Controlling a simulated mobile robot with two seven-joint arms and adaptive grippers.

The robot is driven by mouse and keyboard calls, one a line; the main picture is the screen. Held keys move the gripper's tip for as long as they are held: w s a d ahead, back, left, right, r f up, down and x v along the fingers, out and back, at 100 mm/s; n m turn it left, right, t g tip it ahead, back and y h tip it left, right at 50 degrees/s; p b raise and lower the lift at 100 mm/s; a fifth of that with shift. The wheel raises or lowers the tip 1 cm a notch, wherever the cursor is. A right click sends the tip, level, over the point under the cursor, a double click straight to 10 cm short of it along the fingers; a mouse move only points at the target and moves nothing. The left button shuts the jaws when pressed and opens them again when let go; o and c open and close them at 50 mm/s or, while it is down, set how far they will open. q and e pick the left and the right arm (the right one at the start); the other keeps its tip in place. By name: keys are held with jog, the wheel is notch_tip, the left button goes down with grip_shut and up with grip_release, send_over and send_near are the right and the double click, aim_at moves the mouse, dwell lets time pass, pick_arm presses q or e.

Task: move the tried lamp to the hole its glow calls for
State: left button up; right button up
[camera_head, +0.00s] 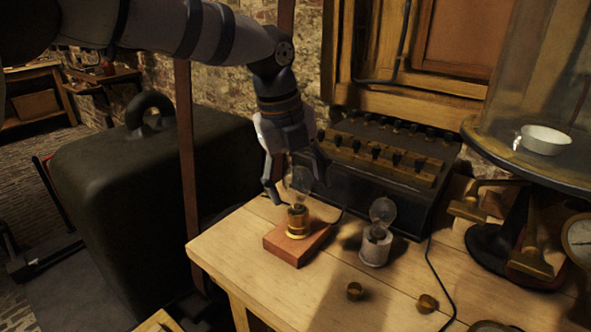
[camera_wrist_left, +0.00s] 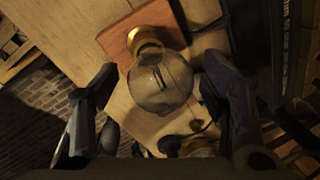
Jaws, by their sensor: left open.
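A clear glass lamp (camera_head: 300,180) stands upright in a brass socket (camera_head: 298,222) on a reddish wooden block (camera_head: 291,246). Its bulb shows in the left wrist view (camera_wrist_left: 160,85), with no clear glow. My left gripper (camera_head: 298,187) is open from above, one finger on each side of the bulb; I cannot tell whether they touch it. A second clear lamp (camera_head: 382,212) stands in a pale holder (camera_head: 375,246) to the right and looks unlit. My right gripper is out of view. I cannot make out any holes for certain.
A black box (camera_head: 362,192) with rows of brass terminals stands behind the lamps. Two small brass pieces (camera_head: 355,291) (camera_head: 427,303) lie at the front of the wooden table (camera_head: 245,255). A dark cable runs at right. A glass-domed stand (camera_head: 497,236) is at far right.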

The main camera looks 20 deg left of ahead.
pick_arm(q)
jog(key=c, duration=1.4)
jog(key=shift+r+n+p, duration=0.3)
jog(key=shift+n+p, duration=0.05)
jog(key=shift+n, duration=0.35)
jog(key=n+y+p, duration=0.1)
jog(key=n, duration=0.2)
jog(key=shift+n+t, duration=0.3)
jog(key=shift+f+n, duration=0.3)
jog(key=shift+n, duration=0.5)
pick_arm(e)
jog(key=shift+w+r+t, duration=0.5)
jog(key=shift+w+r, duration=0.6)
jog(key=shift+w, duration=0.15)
pick_arm(q)
jog(key=n+y, duration=0.1)
jog(key=n, duration=0.3)
jog(key=shift+w+d+n, duration=0.1)
jog(key=shift+n, duration=0.3)
jog(key=shift+n+y, duration=0.3)
jog(key=shift+n, duration=0.5)
